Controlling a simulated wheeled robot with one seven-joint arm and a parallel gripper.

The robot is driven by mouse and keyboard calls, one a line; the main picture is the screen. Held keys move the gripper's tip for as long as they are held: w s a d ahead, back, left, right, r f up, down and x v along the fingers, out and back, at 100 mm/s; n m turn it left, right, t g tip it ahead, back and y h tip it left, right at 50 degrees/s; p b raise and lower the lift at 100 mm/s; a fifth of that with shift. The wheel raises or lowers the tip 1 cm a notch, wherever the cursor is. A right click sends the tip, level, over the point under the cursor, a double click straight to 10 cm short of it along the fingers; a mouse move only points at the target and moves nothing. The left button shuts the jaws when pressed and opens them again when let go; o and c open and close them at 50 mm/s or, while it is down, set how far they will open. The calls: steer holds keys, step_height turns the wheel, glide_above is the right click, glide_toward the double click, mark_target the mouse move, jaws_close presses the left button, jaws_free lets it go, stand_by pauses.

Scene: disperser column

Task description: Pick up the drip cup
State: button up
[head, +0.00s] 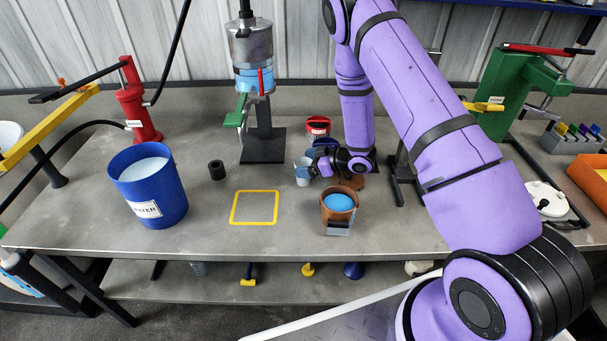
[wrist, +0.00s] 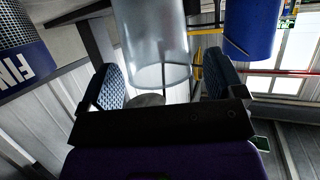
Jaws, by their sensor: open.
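The drip cup appears to be the small pale grey cup (head: 302,173) standing on the bench right of the yellow square outline. In the wrist view it is a translucent grey cylinder (wrist: 150,35) in line with the gap between the fingers. My gripper (head: 319,168) is low over the bench at the cup's right side, fingers pointing left. In the wrist view my gripper (wrist: 160,84) is open, one finger on each side of the cup's outline. I cannot tell whether either finger touches it. The arm's end hides part of the surroundings.
A brown pot with blue contents (head: 338,206) stands close in front of my gripper. A red container (head: 318,126) and a dark blue one (head: 325,146) stand behind. The disperser column (head: 250,60), black ring (head: 217,170) and blue water bucket (head: 150,187) are left. The yellow outline (head: 255,191) is empty.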

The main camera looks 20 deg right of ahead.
steer(key=shift+w+a+f, duration=0.2)
steer(key=shift+w+a, duration=0.15)
steer(key=shift+a, duration=0.1)
steer(key=c, duration=1)
steer(key=shift+o, duration=0.2)
